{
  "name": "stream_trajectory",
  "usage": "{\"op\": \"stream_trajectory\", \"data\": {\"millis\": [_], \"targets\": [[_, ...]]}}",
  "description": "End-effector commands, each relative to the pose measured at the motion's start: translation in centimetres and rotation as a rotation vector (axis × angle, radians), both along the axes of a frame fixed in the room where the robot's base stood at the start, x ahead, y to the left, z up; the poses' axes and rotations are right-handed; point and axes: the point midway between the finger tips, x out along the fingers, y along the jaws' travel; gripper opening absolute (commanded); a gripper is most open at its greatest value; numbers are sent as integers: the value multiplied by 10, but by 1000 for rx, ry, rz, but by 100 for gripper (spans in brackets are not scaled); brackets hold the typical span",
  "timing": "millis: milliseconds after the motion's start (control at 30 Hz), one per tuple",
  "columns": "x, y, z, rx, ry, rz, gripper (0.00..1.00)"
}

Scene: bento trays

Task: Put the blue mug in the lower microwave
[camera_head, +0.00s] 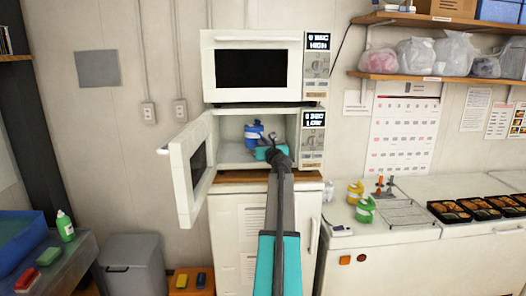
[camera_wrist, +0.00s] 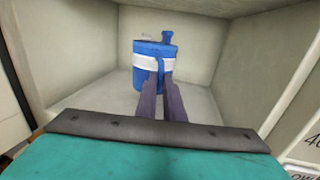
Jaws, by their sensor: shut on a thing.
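The blue mug (camera_head: 253,135) with a white band is inside the lower microwave (camera_head: 196,140), whose door stands open to the left. In the wrist view the mug (camera_wrist: 153,52) is in the middle of the cavity, near the back wall. My gripper (camera_wrist: 164,80) reaches into the cavity, and its two dark fingers are close together at the mug's near side, shut on it. In the head view my gripper (camera_head: 272,146) partly covers the cavity. I cannot tell whether the mug's base touches the cavity floor.
The upper microwave (camera_head: 251,38) is closed and stacked above. The open door (camera_head: 191,175) juts out left of my arm. A yellow mug (camera_head: 355,192) and a green mug (camera_head: 365,209) stand on the right counter, near several bento trays (camera_head: 447,212).

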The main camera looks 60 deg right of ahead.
Motion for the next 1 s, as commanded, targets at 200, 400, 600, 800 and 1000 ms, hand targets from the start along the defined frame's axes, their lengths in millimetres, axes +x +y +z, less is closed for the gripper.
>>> {"op": "stream_trajectory", "data": {"millis": [200, 400, 600, 800, 1000], "targets": [[-2, 1, -24, 2, -2, -3, 0], [-1, 1, -33, -1, -2, -2, 0], [-1, 1, -33, -1, -1, -2, 0], [-1, 1, -35, 1, 1, 0, 27], [-1, 1, -35, 0, 0, -1, 27]]}}
